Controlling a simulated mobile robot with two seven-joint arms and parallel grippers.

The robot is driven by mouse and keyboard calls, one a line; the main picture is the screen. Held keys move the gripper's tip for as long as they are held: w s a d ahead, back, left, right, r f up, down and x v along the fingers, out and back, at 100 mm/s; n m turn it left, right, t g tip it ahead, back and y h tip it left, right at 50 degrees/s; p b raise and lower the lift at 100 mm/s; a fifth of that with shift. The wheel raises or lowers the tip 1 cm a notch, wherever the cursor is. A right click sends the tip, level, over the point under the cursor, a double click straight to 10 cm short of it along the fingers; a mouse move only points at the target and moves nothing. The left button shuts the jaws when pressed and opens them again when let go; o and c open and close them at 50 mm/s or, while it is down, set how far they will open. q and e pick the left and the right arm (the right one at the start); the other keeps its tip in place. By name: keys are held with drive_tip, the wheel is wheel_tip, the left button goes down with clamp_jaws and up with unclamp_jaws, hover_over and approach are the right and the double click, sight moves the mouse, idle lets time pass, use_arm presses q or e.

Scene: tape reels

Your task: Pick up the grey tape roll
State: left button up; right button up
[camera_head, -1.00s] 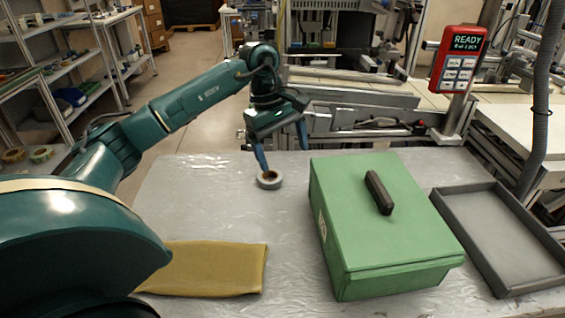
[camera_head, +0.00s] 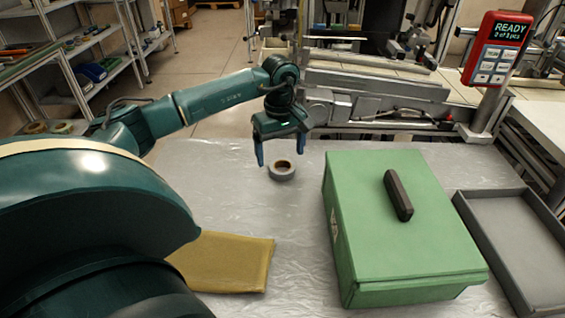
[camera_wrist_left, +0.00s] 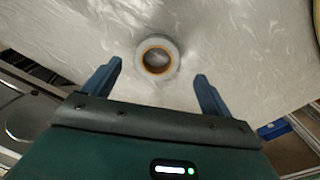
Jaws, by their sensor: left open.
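The grey tape roll (camera_head: 282,171) lies flat on the table, left of the green box. In the left wrist view the roll (camera_wrist_left: 173,68) shows its orange-brown core, ahead of and between the two blue fingers. My left gripper (camera_head: 281,160) is open and empty, its fingers pointing down above the roll in the head view. In the left wrist view the left gripper (camera_wrist_left: 159,80) has its fingertips wide apart, with the roll not held. My right gripper is not in view.
A green box (camera_head: 400,230) with a dark handle stands right of the roll. A grey tray (camera_head: 515,245) lies further right. A folded yellow cloth (camera_head: 232,263) lies at the front left. The table (camera_head: 215,185) around the roll is clear.

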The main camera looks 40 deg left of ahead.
sight(282, 162)
use_arm(q)
drive_tip(key=f, duration=0.4)
drive_tip(key=shift+w+d+f, duration=0.1)
drive_tip(key=shift+w, duration=0.1)
drive_tip(key=shift+c, duration=0.5)
drive_tip(key=c, duration=1)
